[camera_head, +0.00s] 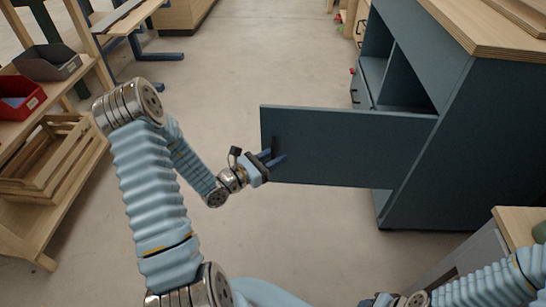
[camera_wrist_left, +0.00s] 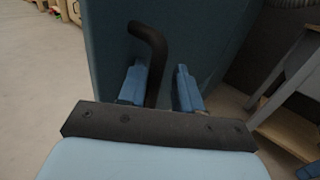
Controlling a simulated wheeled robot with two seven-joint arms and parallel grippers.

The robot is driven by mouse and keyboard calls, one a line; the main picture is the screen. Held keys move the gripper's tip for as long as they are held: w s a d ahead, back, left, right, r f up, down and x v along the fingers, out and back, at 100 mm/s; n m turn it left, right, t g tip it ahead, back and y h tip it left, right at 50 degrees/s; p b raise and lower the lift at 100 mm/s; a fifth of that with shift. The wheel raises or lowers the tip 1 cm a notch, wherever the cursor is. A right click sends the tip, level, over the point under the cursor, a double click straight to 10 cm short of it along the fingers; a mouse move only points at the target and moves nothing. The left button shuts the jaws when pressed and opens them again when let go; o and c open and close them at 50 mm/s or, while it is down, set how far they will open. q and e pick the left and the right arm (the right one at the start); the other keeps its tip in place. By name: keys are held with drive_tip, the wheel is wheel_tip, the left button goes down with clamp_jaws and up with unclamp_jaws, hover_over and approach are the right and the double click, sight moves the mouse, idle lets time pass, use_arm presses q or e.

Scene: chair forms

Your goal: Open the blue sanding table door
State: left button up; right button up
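The blue door (camera_head: 345,145) of the sanding table (camera_head: 440,140) stands swung out from the cabinet, with the compartment behind it showing. Its dark bent handle (camera_head: 274,146) is near the door's free left edge. My left gripper (camera_head: 276,160) is at the handle. In the left wrist view, the handle (camera_wrist_left: 152,50) passes between the two blue fingers of the left gripper (camera_wrist_left: 160,86). It lies close to the left finger, with a gap to the right finger, so the gripper is open. My right arm shows at the bottom right; its fingers cannot be made out.
A wooden shelf with a red bin (camera_head: 20,98), a grey bin (camera_head: 48,62) and a wooden crate (camera_head: 45,160) stands at the left. A grey cabinet with a wooden top (camera_head: 518,225) is at the lower right. The floor (camera_head: 255,60) left of the door is clear.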

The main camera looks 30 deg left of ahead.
use_arm(q)
drive_tip(key=shift+a, duration=0.1)
drive_tip(key=v, duration=1.3)
drive_tip(key=shift+s+b, duration=0.35)
drive_tip(key=shift+b, duration=0.1)
drive_tip(key=shift+a, duration=0.1)
